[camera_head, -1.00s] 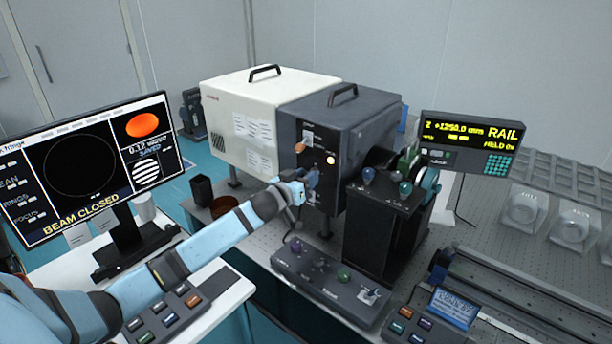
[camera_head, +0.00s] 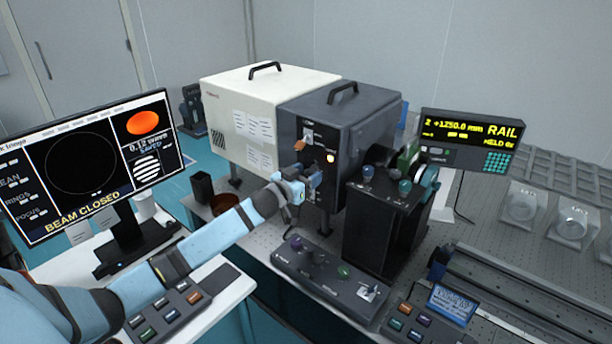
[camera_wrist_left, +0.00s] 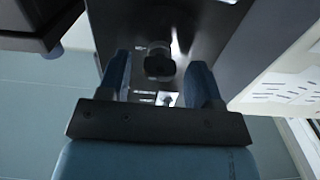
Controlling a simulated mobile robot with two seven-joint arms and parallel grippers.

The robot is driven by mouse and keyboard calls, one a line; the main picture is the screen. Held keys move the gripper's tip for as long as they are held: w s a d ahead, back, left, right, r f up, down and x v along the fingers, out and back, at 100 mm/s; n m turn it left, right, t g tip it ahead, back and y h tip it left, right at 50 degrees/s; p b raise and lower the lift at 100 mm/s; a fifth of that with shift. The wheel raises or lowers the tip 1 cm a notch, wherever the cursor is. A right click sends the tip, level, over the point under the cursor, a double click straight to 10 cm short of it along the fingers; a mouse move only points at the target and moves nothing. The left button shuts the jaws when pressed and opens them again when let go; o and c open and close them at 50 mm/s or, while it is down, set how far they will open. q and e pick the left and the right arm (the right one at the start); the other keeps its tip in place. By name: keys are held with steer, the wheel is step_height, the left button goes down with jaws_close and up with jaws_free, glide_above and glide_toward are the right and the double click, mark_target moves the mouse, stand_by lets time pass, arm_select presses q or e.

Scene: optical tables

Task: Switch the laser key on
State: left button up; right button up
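The dark laser box (camera_head: 345,125) stands beside a white box, its control panel facing me. The panel carries an orange part (camera_head: 299,146) and a lit round button (camera_head: 331,159). My left gripper (camera_head: 312,178) is at the lower part of this panel and hides what is behind it. In the left wrist view, the gripper (camera_wrist_left: 160,78) is open, with one finger on each side of a dark knob (camera_wrist_left: 159,65). A gap shows between knob and fingers. I cannot tell whether this knob is the laser key. My right gripper is out of view.
The monitor (camera_head: 90,165) at left reads "BEAM CLOSED". A control box (camera_head: 325,275) with knobs lies in front of the laser. A dark stand (camera_head: 380,225) with two knobs rises close to the right of the gripper. The white box (camera_head: 240,90) adjoins on the left.

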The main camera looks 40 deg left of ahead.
arm_select(q)
steer(key=shift+s+f, duration=0.1)
steer(key=shift+s, duration=0.4)
steer(key=s+a+b, duration=0.1)
steer(key=s, duration=1.1)
steer(key=shift+s+b, duration=0.4)
